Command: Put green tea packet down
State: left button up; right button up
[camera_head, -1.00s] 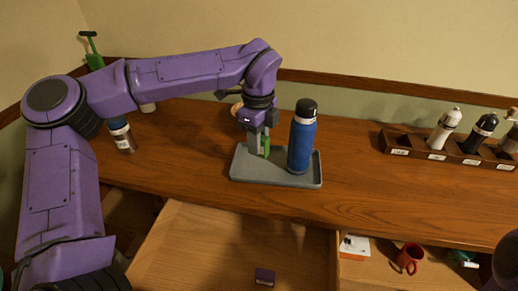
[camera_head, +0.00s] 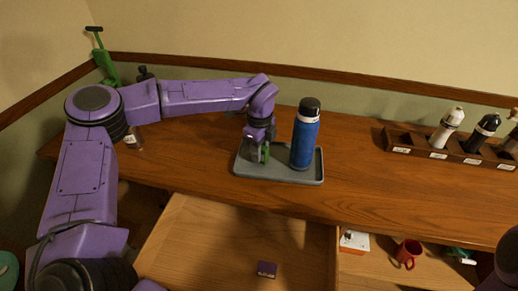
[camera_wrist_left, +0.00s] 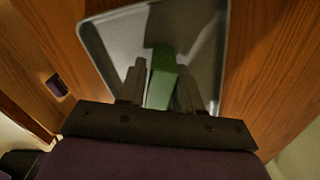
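The green tea packet (camera_head: 265,152) is a small green box held upright between the fingers of my left gripper (camera_head: 258,155). It is over the left part of a grey tray (camera_head: 300,181), at or very near its floor; I cannot tell whether it touches. In the left wrist view, the packet (camera_wrist_left: 161,82) is between the two grey fingers of the left gripper (camera_wrist_left: 160,88), with the tray (camera_wrist_left: 100,50) behind it. A blue bottle (camera_head: 304,140) with a black cap stands upright in the tray, right of the packet. My right gripper is out of view.
A wooden rack (camera_head: 420,149) with several dispensers stands at the right. An open drawer (camera_head: 215,235) below the counter holds a small purple box (camera_head: 266,269). Counter between tray and rack is clear.

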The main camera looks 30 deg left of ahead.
pick_arm(q)
jog(key=shift+o, duration=1.3)
jog(key=shift+r, duration=0.1)
jog(key=shift+r, duration=0.3)
notch_tip(320, 180, up, 12)
jog(key=b, duration=0.1)
jog(key=shift+f, duration=0.2)
